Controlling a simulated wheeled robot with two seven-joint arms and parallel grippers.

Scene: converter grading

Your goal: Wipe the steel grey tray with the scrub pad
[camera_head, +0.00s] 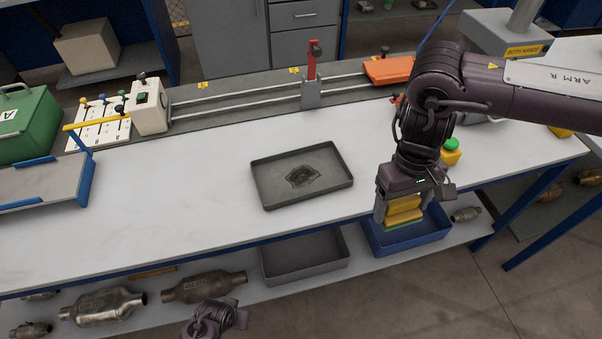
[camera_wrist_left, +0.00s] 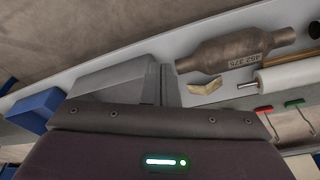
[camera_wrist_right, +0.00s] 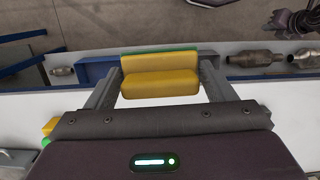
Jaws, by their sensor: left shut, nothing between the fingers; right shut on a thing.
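The steel grey tray (camera_head: 333,185) lies on the white bench top, with a dark smudge (camera_head: 303,176) in the middle of its floor. My right gripper (camera_head: 401,212) is shut on the yellow scrub pad (camera_head: 404,207), to the right of the tray and near the bench's front edge. In the right wrist view the scrub pad (camera_wrist_right: 160,82) sits between both fingers, with a thin green layer along its far edge. My left gripper (camera_wrist_left: 166,85) is shut and empty, low in front of the bench; in the head view only part of the left arm shows at the bottom edge.
Below the bench, a lower shelf holds a blue bin (camera_head: 377,247), a grey bin (camera_head: 268,269) and several catalytic converters (camera_head: 101,306). A yellow bottle with a green cap (camera_head: 451,153) stands behind my right gripper. The bench left of the tray (camera_head: 180,200) is clear.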

